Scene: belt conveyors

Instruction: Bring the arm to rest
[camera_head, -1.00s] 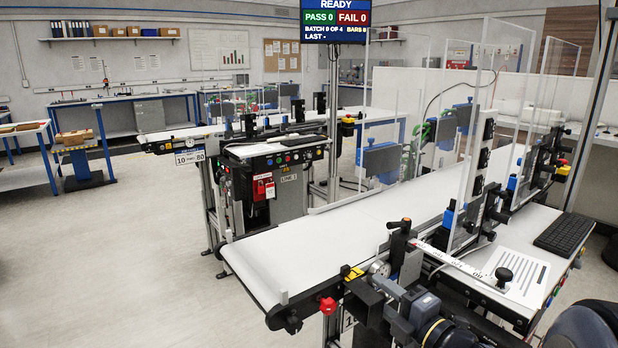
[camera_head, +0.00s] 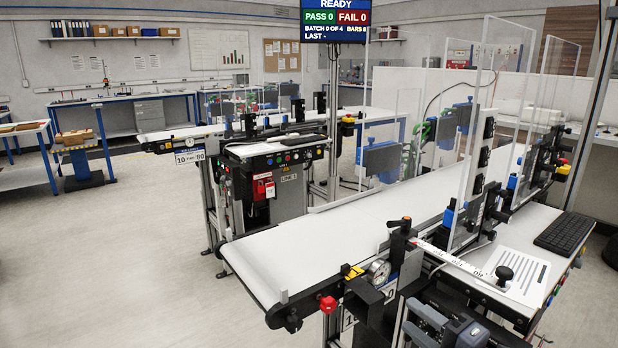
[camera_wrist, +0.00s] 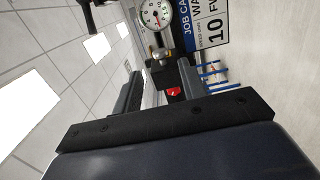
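My gripper (camera_head: 418,322) shows at the bottom edge of the head view, in front of the near conveyor's side, with the rest of my arm mostly out of frame. In the wrist view my gripper (camera_wrist: 160,88) has its two dark fingers apart, with nothing seen between them but background. A round dial gauge (camera_head: 378,271) on the conveyor's near side is close to it; the gauge also shows at the top of the wrist view (camera_wrist: 155,13). The wrist picture is turned on its side, with ceiling panels at left.
The near white conveyor belt (camera_head: 340,230) is empty where visible. A red knob (camera_head: 328,304), a black-knobbed post (camera_head: 403,232) and clear guard panels (camera_head: 475,130) stand close by. A keyboard (camera_head: 565,232) lies on the right shelf. Open floor (camera_head: 120,260) lies at left.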

